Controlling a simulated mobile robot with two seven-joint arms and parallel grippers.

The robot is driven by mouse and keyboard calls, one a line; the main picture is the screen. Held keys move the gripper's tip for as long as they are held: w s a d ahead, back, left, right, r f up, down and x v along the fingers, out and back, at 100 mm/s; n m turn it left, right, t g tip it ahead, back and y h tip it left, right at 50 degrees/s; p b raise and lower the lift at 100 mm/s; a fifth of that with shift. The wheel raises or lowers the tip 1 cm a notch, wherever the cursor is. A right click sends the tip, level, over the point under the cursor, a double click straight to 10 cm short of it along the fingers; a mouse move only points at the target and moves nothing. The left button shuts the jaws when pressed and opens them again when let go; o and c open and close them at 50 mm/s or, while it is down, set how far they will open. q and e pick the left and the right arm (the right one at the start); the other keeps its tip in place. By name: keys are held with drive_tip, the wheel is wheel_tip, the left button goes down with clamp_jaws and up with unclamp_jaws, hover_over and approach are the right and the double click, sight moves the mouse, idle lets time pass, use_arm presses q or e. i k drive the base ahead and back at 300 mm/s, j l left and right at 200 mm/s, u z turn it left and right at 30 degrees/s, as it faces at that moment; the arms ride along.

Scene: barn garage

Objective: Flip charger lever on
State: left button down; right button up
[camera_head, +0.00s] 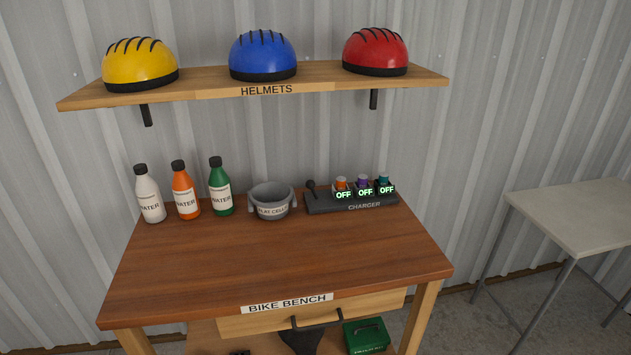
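The charger (349,205) is a dark flat block at the back right of the bike bench, labelled "CHARGER". Its lever (311,187) is a short black stick with a round knob at the charger's left end, standing roughly upright with a slight tilt. Three cells sit in a row on the charger: an orange one (341,182), a purple one (362,181) and a teal one (383,180). Each has a lit green "OFF" sign in front of it. Neither of my grippers shows in the head view.
On the bench (250,260), a grey two-handled bucket (271,201) stands left of the charger, with white (149,195), orange (185,191) and green (220,187) bottles farther left. A helmet shelf (205,82) hangs above. The bench front is clear. A grey table (580,215) stands right.

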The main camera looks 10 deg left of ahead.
sight(310, 184)
drive_tip(key=i+l+u, duration=0.15)
drive_tip(key=i+l, duration=0.65)
drive_tip(key=l, duration=0.15)
